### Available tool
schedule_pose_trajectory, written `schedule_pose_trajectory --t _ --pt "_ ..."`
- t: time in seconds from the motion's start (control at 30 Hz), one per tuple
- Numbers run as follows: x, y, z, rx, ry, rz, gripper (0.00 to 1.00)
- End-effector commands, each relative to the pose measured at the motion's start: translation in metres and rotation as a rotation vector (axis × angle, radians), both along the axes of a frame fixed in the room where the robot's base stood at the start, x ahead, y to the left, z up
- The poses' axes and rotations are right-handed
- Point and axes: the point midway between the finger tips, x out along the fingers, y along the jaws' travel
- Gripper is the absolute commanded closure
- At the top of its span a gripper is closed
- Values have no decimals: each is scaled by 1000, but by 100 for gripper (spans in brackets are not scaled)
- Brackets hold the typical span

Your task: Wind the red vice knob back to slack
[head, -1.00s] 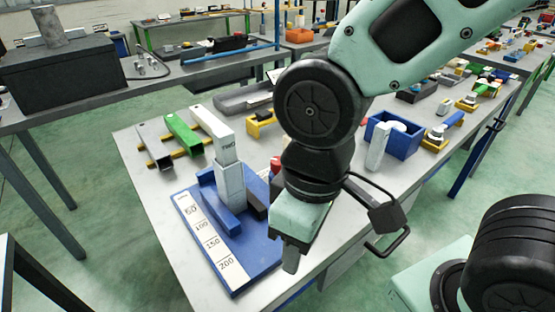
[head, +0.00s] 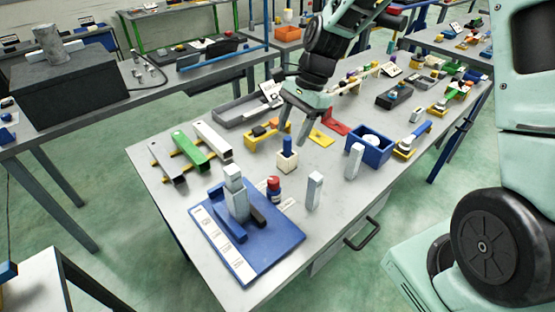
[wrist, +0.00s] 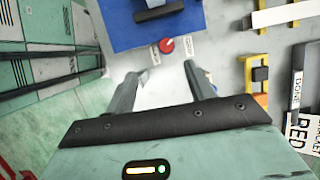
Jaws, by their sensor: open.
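The red vice knob (head: 273,182) stands upright at the back right of the blue vice board (head: 262,250). In the wrist view the knob (wrist: 167,45) lies beyond my fingertips, between two small white labels. A pale stepped block (head: 236,198) stands upright between the vice's blue bar and dark bar. My gripper (head: 294,125) is above the bench, behind the knob and apart from it. In the wrist view my gripper (wrist: 162,74) has its fingers spread, with nothing clearly held.
A white block with a blue peg (head: 287,158) stands between the knob and my gripper. Pale upright blocks (head: 314,190) stand right of the knob. A blue bin (head: 369,148), yellow fixture (head: 262,136) and green bar (head: 192,151) surround it. The front-right bench strip is clear.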

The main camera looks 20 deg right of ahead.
Motion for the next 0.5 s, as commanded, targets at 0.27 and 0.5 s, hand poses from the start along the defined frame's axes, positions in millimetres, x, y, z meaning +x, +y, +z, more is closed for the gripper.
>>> schedule_pose_trajectory --t 0.27,0.5 --pt "16 -21 -4 23 50 -169 46" --pt "13 -4 -41 23 54 -163 46"
